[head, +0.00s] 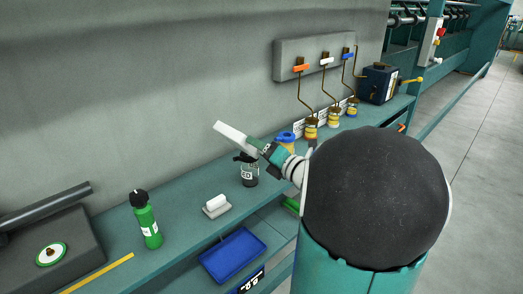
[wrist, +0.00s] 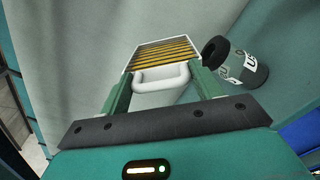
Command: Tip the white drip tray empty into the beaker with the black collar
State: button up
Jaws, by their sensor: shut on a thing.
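The white drip tray (head: 232,132) is up in the air in the head view, tilted and slanting up to the left. In the wrist view the tray (wrist: 130,58) shows a yellow and dark striped face. My gripper (wrist: 161,80) is shut on its white loop handle. The beaker (head: 250,177) stands on the bench below my gripper, partly hidden by it in the head view. I cannot tell what the tray holds.
A green bottle (head: 146,220) and a white block on a small dish (head: 216,211) stand to the left on the bench (head: 180,205). A blue tray (head: 232,256) lies below. A blue-topped yellow container (head: 286,140) is close to the right of my gripper. The wall rises behind.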

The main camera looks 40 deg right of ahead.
jog(key=shift+d+r+m, duration=0.2)
jog(key=shift+d+m, duration=0.1)
jog(key=shift+m, duration=0.55)
jog(key=shift+d+r+m, duration=0.25)
jog(key=shift+d+m, duration=0.1)
jog(key=shift+m, duration=0.55)
jog(key=shift+d+r+m, duration=0.2)
jog(key=shift+d+m, duration=0.1)
jog(key=shift+m, duration=0.55)
dwell(1.1)
jog(key=shift+d+r+m, duration=0.1)
jog(key=shift+d+m, duration=0.45)
jog(key=shift+m, duration=0.65)
jog(key=shift+d+m, duration=0.5)
jog(key=shift+m, duration=0.7)
dwell(1.9)
